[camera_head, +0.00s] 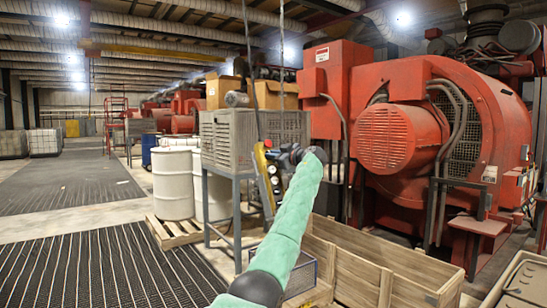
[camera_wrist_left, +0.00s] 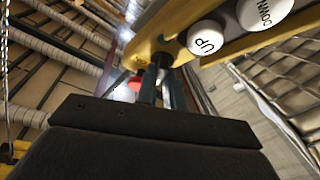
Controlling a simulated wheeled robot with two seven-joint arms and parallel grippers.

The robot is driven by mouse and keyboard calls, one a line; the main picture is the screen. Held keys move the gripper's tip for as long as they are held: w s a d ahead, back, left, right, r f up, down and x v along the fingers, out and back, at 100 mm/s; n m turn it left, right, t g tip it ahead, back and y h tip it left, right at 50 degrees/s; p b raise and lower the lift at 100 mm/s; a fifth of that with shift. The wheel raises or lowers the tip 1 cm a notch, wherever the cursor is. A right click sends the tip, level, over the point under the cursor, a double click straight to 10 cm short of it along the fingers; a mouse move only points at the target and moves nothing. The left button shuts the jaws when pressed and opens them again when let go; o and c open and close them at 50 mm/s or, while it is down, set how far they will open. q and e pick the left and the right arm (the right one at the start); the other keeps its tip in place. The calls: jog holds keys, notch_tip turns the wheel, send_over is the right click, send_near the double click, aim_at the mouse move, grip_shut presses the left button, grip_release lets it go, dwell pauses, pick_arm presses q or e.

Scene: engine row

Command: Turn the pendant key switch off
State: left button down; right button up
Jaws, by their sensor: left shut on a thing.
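The yellow pendant (camera_head: 265,172) hangs from a cable in the middle of the head view, tilted. In the left wrist view the pendant (camera_wrist_left: 172,38) crosses the top, with white UP (camera_wrist_left: 205,38) and DOWN (camera_wrist_left: 264,10) buttons on its face. My left gripper (camera_head: 276,158) is at the pendant's upper part, my green-sleeved arm reaching up to it. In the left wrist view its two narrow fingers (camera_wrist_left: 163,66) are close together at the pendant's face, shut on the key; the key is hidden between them. A red part (camera_wrist_left: 135,84) shows behind the fingers.
A grey crate on a metal stand (camera_head: 228,140) is just behind the pendant. White drums (camera_head: 173,183) stand to its left. A wooden crate (camera_head: 345,262) is below right, before a large red engine (camera_head: 405,130). The left floor is open.

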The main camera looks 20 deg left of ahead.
pick_arm(q)
jog(key=c, duration=1.5)
grip_release()
